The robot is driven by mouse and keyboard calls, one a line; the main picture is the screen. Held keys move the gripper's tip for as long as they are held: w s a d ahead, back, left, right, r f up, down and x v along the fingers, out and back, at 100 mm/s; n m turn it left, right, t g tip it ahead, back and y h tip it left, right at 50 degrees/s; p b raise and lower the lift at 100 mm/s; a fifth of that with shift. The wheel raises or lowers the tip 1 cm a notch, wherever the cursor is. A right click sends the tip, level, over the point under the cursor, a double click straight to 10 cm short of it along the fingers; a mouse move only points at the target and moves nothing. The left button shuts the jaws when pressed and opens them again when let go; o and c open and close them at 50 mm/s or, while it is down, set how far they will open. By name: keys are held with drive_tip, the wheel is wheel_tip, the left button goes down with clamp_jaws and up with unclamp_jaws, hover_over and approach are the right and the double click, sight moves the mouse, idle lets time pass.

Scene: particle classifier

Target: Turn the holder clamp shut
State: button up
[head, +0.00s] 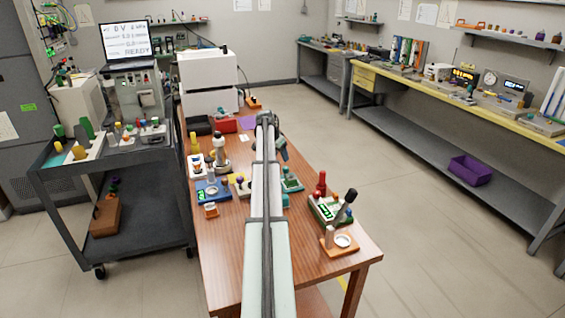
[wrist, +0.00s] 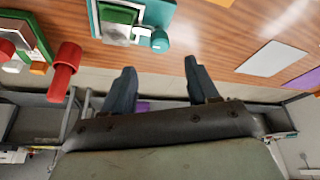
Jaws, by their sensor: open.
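A teal-based fixture (head: 291,184) stands on the wooden table just right of my arm. The knob lies just beyond the fingertips in the picture, with no visible contact.
A white card (wrist: 272,58) lies flat on clear tabletop.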

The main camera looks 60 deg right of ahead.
drive_tip(key=shift+v, duration=2.5)
drive_tip(key=shift+w, duration=0.1)
